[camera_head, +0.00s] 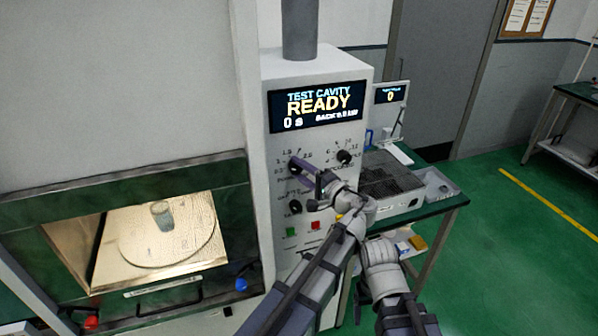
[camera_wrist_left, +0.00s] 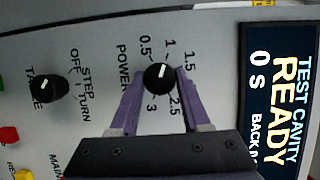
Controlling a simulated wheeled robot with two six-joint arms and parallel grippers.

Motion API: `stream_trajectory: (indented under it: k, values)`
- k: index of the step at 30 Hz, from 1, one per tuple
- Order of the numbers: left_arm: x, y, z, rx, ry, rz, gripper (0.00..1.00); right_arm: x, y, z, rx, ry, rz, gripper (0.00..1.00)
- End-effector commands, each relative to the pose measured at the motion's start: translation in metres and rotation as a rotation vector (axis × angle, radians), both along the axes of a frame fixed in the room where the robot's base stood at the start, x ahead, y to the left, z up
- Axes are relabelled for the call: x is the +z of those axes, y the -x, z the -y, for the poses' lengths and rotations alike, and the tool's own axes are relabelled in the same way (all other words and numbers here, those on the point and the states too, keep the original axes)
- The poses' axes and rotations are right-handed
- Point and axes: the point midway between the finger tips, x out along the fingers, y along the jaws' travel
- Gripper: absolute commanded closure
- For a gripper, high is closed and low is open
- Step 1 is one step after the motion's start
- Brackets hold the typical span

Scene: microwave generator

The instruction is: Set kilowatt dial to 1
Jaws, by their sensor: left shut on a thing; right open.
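The kilowatt dial is the black POWER knob (camera_wrist_left: 159,77) on the white control panel (camera_head: 268,215). In the left wrist view its white mark points up and slightly right, roughly toward the 1 label. Labels 0.5, 1, 1.5, 2.5 and 3 stand around it. My left gripper (camera_head: 303,168) is shut on this knob; its purple fingers lie on both sides of it in the left wrist view (camera_wrist_left: 157,88). In the head view the gripper partly hides the knob. Part of my right arm shows, but I make out no right fingers.
Another black knob (camera_head: 345,157) sits right of the dial, and a lower knob (camera_head: 295,207) below. Green (camera_head: 291,232) and red (camera_head: 316,225) buttons are below them. The display (camera_head: 318,104) reads READY, 0 s. The open cavity at left holds a glass (camera_head: 161,215) on a turntable.

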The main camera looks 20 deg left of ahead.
Motion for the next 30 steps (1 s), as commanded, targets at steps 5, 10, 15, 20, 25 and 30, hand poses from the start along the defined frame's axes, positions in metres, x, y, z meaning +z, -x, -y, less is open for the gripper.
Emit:
stream_trajectory:
  k: [5,10,15,20,25,30]
  values:
    - [-0.0015,0.0006,0.0013,-0.002,0.003,-0.003,1.0,-0.0006,0.0,0.0001,0.0,0.0,0.0,0.23]
    - [-0.0017,0.0006,0.0013,-0.002,0.004,-0.004,1.0,-0.0006,0.0,0.0001,0.0,0.0,0.0,0.23]
    - [-0.0013,0.0005,0.001,-0.002,0.003,-0.003,0.36,-0.0005,0.0,0.0001,0.0,0.0,0.0,0.23]
    - [-0.0009,0.0003,0.0005,-0.001,0.001,-0.002,0.23,-0.0004,0.0,0.0,0.0,0.0,0.0,0.23]
    - [-0.0006,0.0002,0.0003,-0.001,0.001,-0.002,0.23,-0.0003,0.0,0.0,0.0,0.0,0.0,0.23]
    - [-0.0005,0.0014,-0.0004,0.0,0.0,-0.001,0.23,-0.0003,0.0,0.0,0.0,0.0,0.0,0.23]
